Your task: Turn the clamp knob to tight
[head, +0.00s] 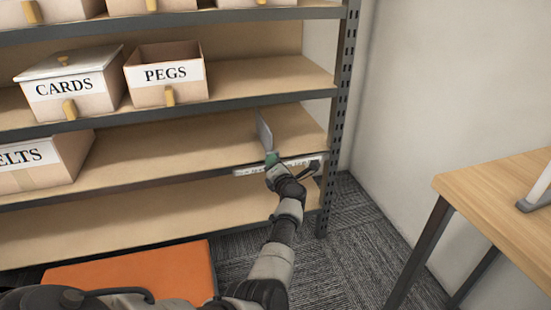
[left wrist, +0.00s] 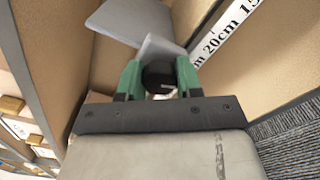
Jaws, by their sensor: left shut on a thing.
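The black clamp knob (left wrist: 158,77) sits between the green fingers of my left gripper (left wrist: 159,80) in the left wrist view. The gripper is shut on it. Just beyond the knob is a grey bent metal piece (left wrist: 158,47), with a larger grey plate (left wrist: 130,20) behind it. In the head view the grey plate (head: 265,132) stands upright near the right end of a shelf, and my left gripper (head: 271,159) is at its foot, by the shelf's front edge. The knob is hidden there. I cannot read the knob's setting. My right gripper is out of view.
A white ruler strip (head: 250,170) runs along the shelf edge and also shows in the left wrist view (left wrist: 228,35). Boxes marked PEGS (head: 166,80) and CARDS (head: 70,88) stand on the shelf above. A wooden table (head: 500,195) is at right, with carpet floor between.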

